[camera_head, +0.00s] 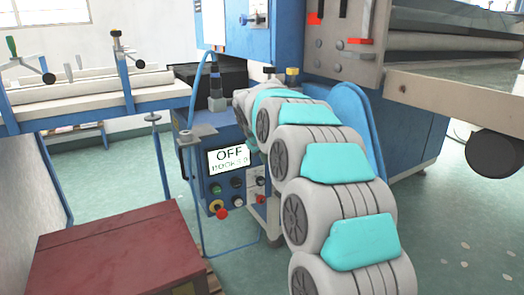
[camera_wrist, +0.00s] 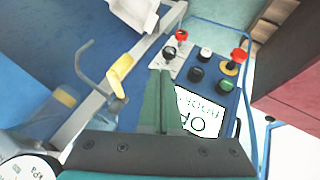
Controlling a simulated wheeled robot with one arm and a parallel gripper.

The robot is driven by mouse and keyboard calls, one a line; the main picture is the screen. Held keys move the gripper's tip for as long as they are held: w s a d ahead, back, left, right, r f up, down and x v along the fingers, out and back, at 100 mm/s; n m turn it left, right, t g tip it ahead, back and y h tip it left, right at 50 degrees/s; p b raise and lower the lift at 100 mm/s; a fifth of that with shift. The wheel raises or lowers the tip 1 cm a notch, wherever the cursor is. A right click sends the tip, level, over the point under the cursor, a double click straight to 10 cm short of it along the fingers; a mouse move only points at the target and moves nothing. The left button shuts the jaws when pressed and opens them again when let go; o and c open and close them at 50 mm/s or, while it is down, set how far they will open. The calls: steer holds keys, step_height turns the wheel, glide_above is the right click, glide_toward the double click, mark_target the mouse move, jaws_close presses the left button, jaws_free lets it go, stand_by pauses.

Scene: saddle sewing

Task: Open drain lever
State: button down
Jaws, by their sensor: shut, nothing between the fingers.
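A yellow lever (camera_wrist: 119,70) on a grey metal pipe fitting shows in the wrist view, left of my gripper; I take it to be the drain lever. My gripper (camera_wrist: 162,76) is shut and empty, its dark green fingers pointing up the picture between the lever and the control panel. The fingers appear apart from the lever. In the head view my arm reaches in beside the control box, and I cannot make out the gripper or the lever there.
A blue control box with an "OFF" display (camera_head: 230,158) and several buttons stands left of my arm. The display also shows in the wrist view (camera_wrist: 199,112). A dark red box (camera_head: 120,252) is at the lower left. A blue machine (camera_head: 410,140) stands right. Green floor lies between.

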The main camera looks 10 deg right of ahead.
steer(key=d, duration=0.1)
steer(key=w+d, duration=0.1)
steer(key=d, duration=0.1)
steer(key=shift+w+r, duration=0.2)
steer(key=shift+w, duration=0.1)
steer(key=shift+d+p, duration=0.15)
steer(key=shift+p, duration=0.15)
